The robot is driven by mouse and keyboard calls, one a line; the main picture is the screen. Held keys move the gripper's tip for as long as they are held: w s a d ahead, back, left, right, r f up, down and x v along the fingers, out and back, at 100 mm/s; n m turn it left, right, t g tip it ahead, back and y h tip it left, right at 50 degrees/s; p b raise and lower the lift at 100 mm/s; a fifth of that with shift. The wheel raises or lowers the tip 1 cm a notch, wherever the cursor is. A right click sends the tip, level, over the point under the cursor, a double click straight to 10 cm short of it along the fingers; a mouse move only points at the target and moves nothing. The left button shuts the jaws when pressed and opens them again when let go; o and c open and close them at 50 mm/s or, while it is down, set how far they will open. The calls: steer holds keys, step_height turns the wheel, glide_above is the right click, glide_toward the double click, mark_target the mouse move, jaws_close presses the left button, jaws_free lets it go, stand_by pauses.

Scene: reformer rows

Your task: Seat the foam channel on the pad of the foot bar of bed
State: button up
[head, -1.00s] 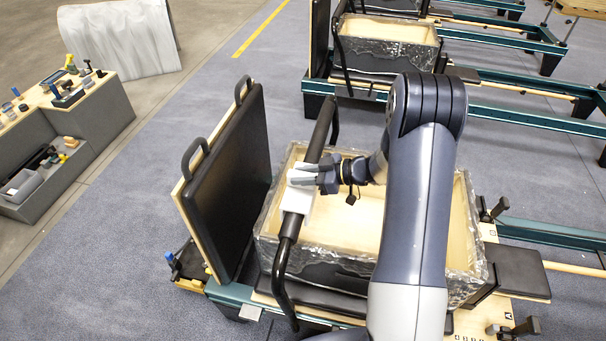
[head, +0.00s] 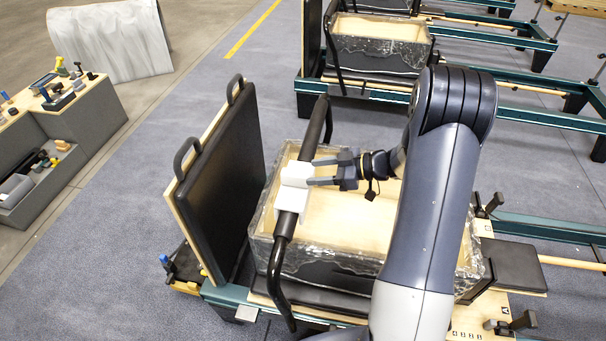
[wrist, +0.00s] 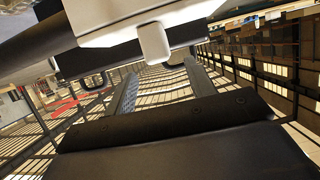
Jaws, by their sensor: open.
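The white foam channel (head: 291,198) sits on the black foot bar (head: 283,250), partway along its straight upper length. In the wrist view the channel (wrist: 110,18) fills the top, with the dark bar (wrist: 35,52) running beneath and beside it. Whether it is fully seated on the pad cannot be told. My gripper (head: 311,172) is open, its two grey fingers pointing left at the channel's right side. In the wrist view the fingers (wrist: 160,70) are spread apart with nothing between them, close to a small white tab of the channel.
A wooden box (head: 340,215) wrapped in clear film stands under the bar and my gripper. A black padded board (head: 225,170) with handles stands upright to the left. Another bed (head: 380,45) lies behind. A grey tool bench (head: 75,130) is at far left, with open floor between.

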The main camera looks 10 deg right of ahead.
mark_target(295, 172)
steer(key=v, duration=0.4)
steer(key=shift+d, duration=0.15)
steer(key=p+x, duration=0.1)
steer(key=x, duration=0.9)
steer(key=shift+a, duration=0.25)
steer(key=shift+w+a+r+p, duration=0.1)
steer(key=shift+a+r+p, duration=0.15)
steer(key=shift+p, duration=0.1)
steer(key=shift+d+r, duration=0.15)
steer(key=shift+r, duration=0.15)
steer(key=shift+f, duration=0.2)
